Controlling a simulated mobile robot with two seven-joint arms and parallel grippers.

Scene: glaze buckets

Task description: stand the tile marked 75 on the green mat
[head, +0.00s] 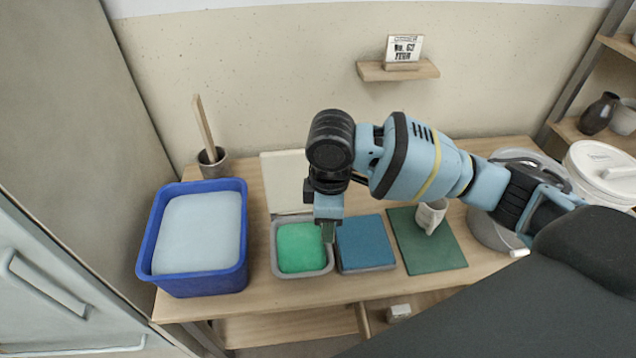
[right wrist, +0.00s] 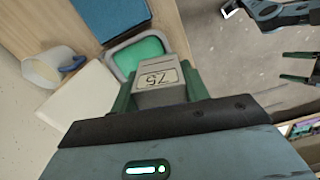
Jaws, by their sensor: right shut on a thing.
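The tile marked 75 (right wrist: 160,88) is a small grey block with dark digits. In the right wrist view it sits between the green fingers of my right gripper (right wrist: 160,95), which is shut on it, with the digits upside down in that picture. In the head view this gripper (head: 328,232) points down over the right part of the green-filled tub; I cannot make out the tile's digits there. The green mat (head: 450,252) lies flat on the table, right of the gripper. My left gripper (right wrist: 297,67) shows only at the right wrist view's edge, fingers apart.
A blue-topped block (head: 365,242) lies between the green-filled tub (head: 302,271) and the mat. A white cup (head: 430,214) stands at the mat's back part. A large blue bucket (head: 200,285) stands left. A white board (head: 285,180) lies behind; lidded tubs stand right.

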